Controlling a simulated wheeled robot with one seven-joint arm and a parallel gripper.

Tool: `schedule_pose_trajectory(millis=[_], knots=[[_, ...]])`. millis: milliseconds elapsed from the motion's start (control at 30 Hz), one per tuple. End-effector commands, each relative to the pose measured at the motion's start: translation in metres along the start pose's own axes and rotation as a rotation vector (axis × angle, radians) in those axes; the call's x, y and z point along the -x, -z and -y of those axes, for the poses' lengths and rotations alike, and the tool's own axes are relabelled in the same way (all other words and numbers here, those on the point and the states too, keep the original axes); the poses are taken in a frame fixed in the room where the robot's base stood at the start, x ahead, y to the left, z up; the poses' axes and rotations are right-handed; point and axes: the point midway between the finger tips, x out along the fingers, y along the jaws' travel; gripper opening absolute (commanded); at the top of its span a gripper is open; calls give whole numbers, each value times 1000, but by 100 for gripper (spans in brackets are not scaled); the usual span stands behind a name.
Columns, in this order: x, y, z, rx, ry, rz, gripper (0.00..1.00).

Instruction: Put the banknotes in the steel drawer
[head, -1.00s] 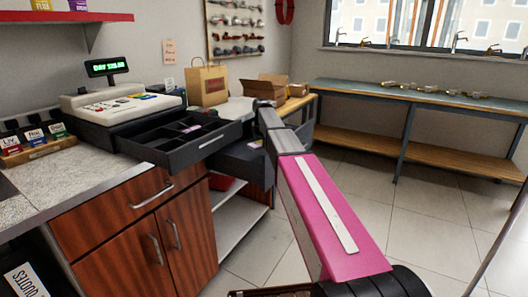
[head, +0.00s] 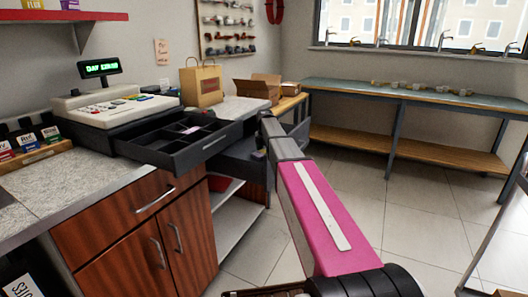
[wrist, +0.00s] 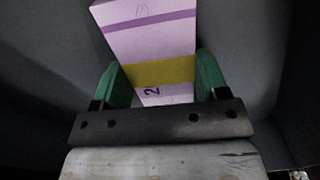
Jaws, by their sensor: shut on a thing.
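My gripper (wrist: 157,72) is shut on a bundle of banknotes (wrist: 150,40), white and purple with a yellow band. Its green fingertips press on both sides of the bundle. Dark grey surfaces surround the bundle in the wrist view. In the head view my arm reaches to the open steel drawer (head: 238,168), a grey box under the counter's right end, and hides much of it. The gripper and held bundle are mostly hidden there, so I cannot tell if the bundle touches the drawer's floor.
The black till drawer (head: 178,158) stands open below the cash register (head: 112,108), with a small pinkish item (head: 192,130) in it. It juts out just left of my arm. A cardboard box (head: 257,87) and paper bag (head: 201,84) stand behind. The tiled floor (head: 350,205) to the right is clear.

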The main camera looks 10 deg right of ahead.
Motion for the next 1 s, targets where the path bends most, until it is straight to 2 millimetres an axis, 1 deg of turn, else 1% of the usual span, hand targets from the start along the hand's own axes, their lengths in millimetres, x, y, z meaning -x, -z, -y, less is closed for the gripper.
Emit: schedule_pose_trajectory(millis=[33,67,100,133,433,567,667,900,1000], knots=[[-2,0,0,0,0,0,43],[-1,0,0,0,0,0,77],[-1,0,0,0,0,0,90],[-1,0,0,0,0,0,93],[1,0,0,0,0,0,93],[11,0,0,0,-1,0,93],[26,0,0,0,-1,1,93],[75,0,-1,0,-2,1,93],[92,0,-1,0,-2,1,93]])
